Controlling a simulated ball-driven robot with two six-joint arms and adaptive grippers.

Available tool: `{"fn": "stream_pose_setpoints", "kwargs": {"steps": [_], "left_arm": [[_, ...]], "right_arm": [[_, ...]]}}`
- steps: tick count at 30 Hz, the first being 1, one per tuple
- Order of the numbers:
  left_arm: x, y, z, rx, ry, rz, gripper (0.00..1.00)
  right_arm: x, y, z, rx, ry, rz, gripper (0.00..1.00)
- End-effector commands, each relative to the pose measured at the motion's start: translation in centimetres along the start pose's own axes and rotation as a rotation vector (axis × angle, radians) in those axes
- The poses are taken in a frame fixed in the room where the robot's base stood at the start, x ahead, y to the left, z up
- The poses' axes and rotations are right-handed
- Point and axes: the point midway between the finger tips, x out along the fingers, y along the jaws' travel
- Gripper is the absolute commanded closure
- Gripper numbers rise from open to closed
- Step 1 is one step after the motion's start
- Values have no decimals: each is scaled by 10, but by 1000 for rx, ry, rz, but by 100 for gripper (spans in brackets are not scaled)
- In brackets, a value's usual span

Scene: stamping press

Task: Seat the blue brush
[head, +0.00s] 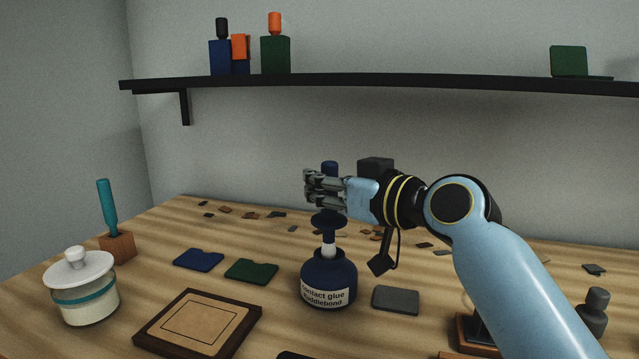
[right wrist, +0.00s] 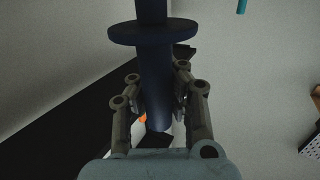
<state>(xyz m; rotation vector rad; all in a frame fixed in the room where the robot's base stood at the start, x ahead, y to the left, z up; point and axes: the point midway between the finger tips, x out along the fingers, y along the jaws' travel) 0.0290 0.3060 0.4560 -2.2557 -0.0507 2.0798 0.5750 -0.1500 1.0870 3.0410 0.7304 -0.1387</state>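The blue brush (head: 329,222) is upright above the dark blue contact glue bottle (head: 322,290). Its wide dark disc is held clear of the bottle's shoulder, and a pale section shows between the disc and the bottle. I cannot tell whether that is bristles or neck. My right gripper (head: 322,188) comes in from the right and is shut on the brush handle above the disc. In the right wrist view the blue brush (right wrist: 155,75) runs between the two fingers of the right gripper (right wrist: 155,90). My left gripper is not in view.
A lidded glass jar (head: 85,292), a teal tool in a wooden block (head: 117,246), a framed board (head: 198,322) and blue, green and grey flat pieces lie around the bottle. Scraps cover the back of the table. A shelf (head: 380,84) with bottles is above.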

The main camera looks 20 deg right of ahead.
Motion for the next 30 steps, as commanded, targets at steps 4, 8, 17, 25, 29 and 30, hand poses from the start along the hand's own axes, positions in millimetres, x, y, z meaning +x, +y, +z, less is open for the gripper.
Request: {"fn": "stream_pose_setpoints", "kwargs": {"steps": [4, 8, 17, 25, 29, 30], "left_arm": [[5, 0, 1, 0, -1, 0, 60], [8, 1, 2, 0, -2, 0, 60], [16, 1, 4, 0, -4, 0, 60], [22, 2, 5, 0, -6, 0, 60], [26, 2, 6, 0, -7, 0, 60], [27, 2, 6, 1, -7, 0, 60]], "right_arm": [[0, 0, 6, 0, 0, 0, 100], [1, 0, 10, 0, 0, 0, 100], [2, 0, 19, 0, 0, 0, 100], [2, 0, 27, 0, 0, 0, 100], [3, 0, 31, 0, 0, 0, 100], [3, 0, 32, 0, 0, 0, 100]]}}
